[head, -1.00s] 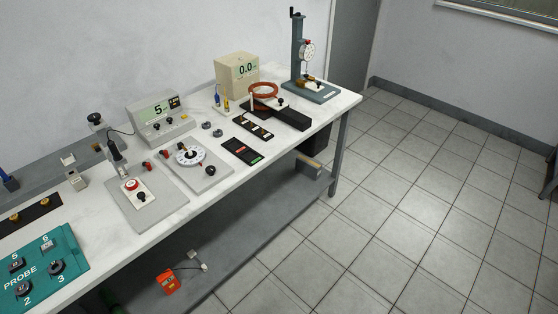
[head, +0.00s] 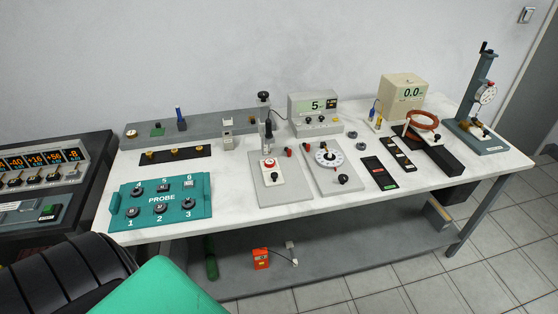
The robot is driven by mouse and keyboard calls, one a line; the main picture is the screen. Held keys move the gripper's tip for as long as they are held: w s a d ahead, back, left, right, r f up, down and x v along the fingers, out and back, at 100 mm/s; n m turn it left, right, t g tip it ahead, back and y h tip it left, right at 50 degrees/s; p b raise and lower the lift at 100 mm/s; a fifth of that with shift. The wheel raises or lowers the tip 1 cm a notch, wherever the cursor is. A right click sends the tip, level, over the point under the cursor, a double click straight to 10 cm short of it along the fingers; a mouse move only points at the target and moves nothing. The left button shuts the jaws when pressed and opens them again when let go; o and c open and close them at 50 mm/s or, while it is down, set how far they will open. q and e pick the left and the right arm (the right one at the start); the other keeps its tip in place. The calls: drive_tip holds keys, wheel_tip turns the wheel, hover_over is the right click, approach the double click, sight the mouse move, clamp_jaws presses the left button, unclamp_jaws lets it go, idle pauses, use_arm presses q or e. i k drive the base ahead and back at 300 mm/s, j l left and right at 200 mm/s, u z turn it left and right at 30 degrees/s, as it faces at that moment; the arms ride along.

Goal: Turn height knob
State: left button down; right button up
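No label marks a height knob, so I cannot tell which knob it is. One candidate is the black knob (head: 263,96) on top of the small post above the left grey plate (head: 284,201). Another is the black crank (head: 484,47) at the top of the grey dial-gauge stand (head: 483,81) at the far right. A white dial (head: 328,154) with a black centre and a small black knob (head: 343,179) are on the plate beside the left one. Neither gripper shows in the head view.
The white bench (head: 240,220) also carries a teal probe board (head: 160,215), a meter reading 5 (head: 315,106), a beige meter reading 0.0 (head: 403,97) and a copper coil (head: 423,119). A dark console (head: 45,165) stands left. An orange box (head: 261,259) is on the lower shelf.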

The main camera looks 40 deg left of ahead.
sight(263, 95)
drive_tip(key=u, duration=1.25)
